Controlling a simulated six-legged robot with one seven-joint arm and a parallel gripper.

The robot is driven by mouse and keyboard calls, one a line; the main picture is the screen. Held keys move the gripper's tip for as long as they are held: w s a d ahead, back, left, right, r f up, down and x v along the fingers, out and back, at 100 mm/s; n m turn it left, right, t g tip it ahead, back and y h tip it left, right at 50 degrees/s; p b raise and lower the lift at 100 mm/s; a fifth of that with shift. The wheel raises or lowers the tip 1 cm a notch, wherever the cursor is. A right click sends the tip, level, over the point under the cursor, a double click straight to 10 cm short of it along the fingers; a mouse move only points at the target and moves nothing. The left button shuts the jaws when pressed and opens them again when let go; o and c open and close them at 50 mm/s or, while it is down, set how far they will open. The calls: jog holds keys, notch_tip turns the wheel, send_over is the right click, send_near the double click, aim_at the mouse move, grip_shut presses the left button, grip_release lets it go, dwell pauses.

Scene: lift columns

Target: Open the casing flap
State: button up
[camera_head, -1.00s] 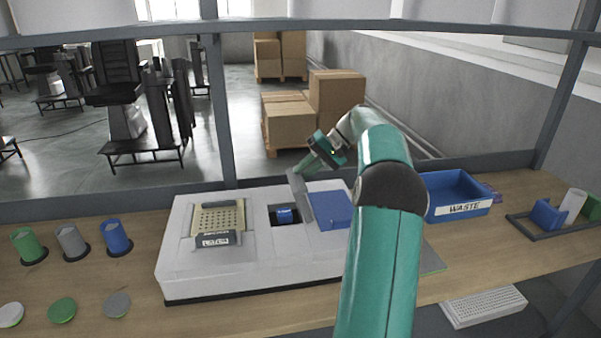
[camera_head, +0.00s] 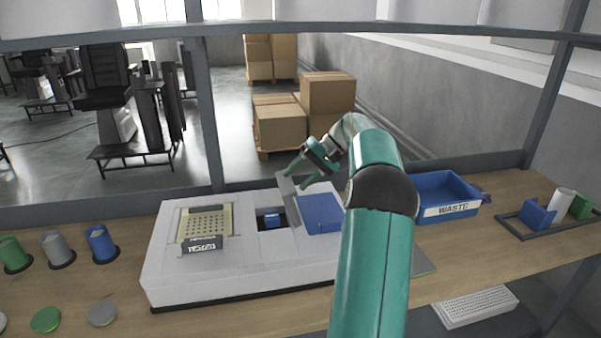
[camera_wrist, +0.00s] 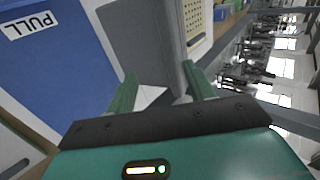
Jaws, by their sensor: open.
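The white casing (camera_head: 160,270) stands on the bench. Its grey flap (camera_head: 288,198) stands raised and tilted between an open bay with a blue part (camera_head: 271,219) and a blue panel (camera_head: 322,213). My gripper (camera_head: 299,178) is at the flap's upper end, fingers apart. In the wrist view, the green fingers (camera_wrist: 161,78) are spread in front of the grey flap (camera_wrist: 145,40); whether they touch it I cannot tell. The blue panel (camera_wrist: 50,60) there bears a PULL label (camera_wrist: 28,24). The flap's hinge is not clear.
A yellowish perforated tray (camera_head: 204,222) with a dark-labelled latch sits in the casing's left part. A blue WASTE bin (camera_head: 447,193) stands at right. Coloured cups (camera_head: 101,243) and lids (camera_head: 46,319) are at left. A shelf frame post (camera_head: 203,110) rises behind the bench.

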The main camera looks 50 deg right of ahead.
jog(key=shift+s+d+f, duration=0.25)
jog(key=shift+f, duration=0.05)
jog(key=v, duration=1.2)
jog(key=shift+w+a+r, duration=0.15)
jog(key=shift+a+r, duration=0.1)
jog(key=shift+r, duration=0.15)
